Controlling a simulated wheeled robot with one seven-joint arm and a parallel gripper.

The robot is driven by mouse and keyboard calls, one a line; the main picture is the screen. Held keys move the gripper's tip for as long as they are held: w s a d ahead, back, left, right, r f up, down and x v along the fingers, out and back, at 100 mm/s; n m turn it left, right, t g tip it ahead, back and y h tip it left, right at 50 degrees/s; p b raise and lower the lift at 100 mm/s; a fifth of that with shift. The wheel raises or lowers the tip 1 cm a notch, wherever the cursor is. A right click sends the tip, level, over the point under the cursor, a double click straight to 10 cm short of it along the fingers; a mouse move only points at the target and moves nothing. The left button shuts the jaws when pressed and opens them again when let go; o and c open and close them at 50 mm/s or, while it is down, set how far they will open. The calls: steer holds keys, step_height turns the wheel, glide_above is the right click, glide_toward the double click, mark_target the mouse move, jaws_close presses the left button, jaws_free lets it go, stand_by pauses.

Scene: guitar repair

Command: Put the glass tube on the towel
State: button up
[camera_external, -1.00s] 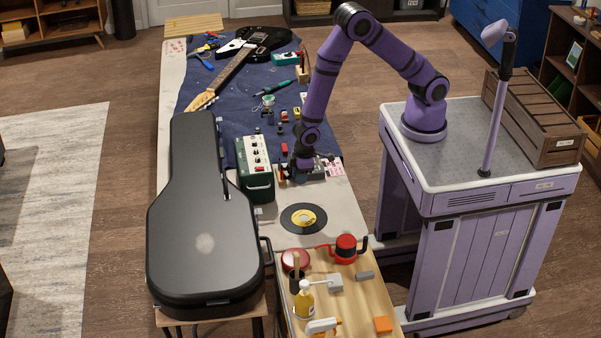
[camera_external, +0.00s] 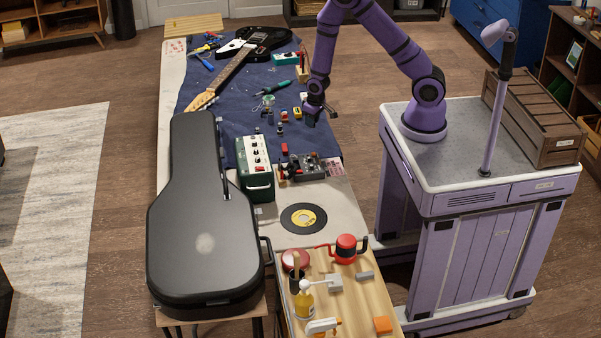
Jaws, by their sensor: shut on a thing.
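My gripper (camera_external: 319,114) is raised near the right edge of the dark blue cloth. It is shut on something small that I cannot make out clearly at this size. I cannot pick out the glass tube for certain anywhere in view. The dark blue cloth (camera_external: 232,112) is spread over the workbench and is the only towel-like thing I can see. It lies mostly left of and beneath my gripper.
A black guitar (camera_external: 262,42), a green amplifier (camera_external: 254,160) and a grey pedal-like box (camera_external: 310,167) are on the bench. Several small coloured parts lie on the cloth. A black guitar case (camera_external: 200,215) stands front left. A record (camera_external: 304,218) lies on the bare bench.

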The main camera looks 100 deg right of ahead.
steer(key=s+d, duration=0.1)
steer(key=d, duration=0.1)
glide_above(313, 150)
step_height(313, 150, down, 4)
steer(key=shift+a+f, duration=0.15)
steer(key=shift+f, duration=2.1)
steer(key=shift+a+f, duration=0.1)
steer(key=shift+f, duration=2.15)
steer(key=shift+f, duration=0.15)
steer(key=o, duration=0.7)
steer(key=shift+o, duration=0.2)
